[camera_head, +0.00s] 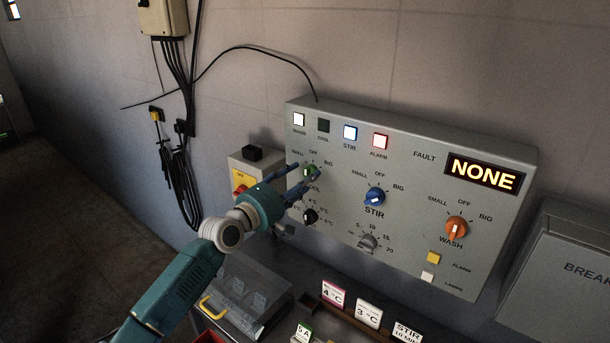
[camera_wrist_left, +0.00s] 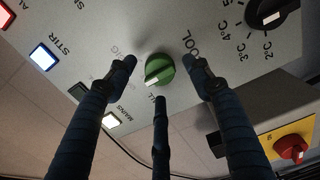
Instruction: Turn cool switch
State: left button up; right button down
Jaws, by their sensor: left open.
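The cool switch is a green knob (camera_head: 309,170) at the left of the grey control panel (camera_head: 420,225), with SMALL, OFF and BIG labels around it. It shows close up in the left wrist view (camera_wrist_left: 159,70), with a pale mark toward its lower left; I cannot tell which setting it marks. My left gripper (camera_head: 304,179) is open at the knob. In the wrist view its blue fingers (camera_wrist_left: 160,63) stand on either side of the knob, with gaps, and the third finger's tip is just below it. The right gripper is not in view.
A black temperature knob (camera_head: 309,216) sits below; a blue STIR knob (camera_head: 375,197) and orange WASH knob (camera_head: 457,228) are to the right. The cool lamp (camera_head: 323,125) is dark. The fault display (camera_head: 482,173) reads NONE.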

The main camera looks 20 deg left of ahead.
pick_arm(q)
jog(key=shift+x, duration=0.8)
jog(key=c, duration=1.1)
jog(key=shift+f+m, duration=0.1)
jog(key=shift+m, duration=0.2)
jog(key=m+b, duration=0.5)
jog(key=m, duration=0.4)
jog(key=shift+m, duration=0.3)
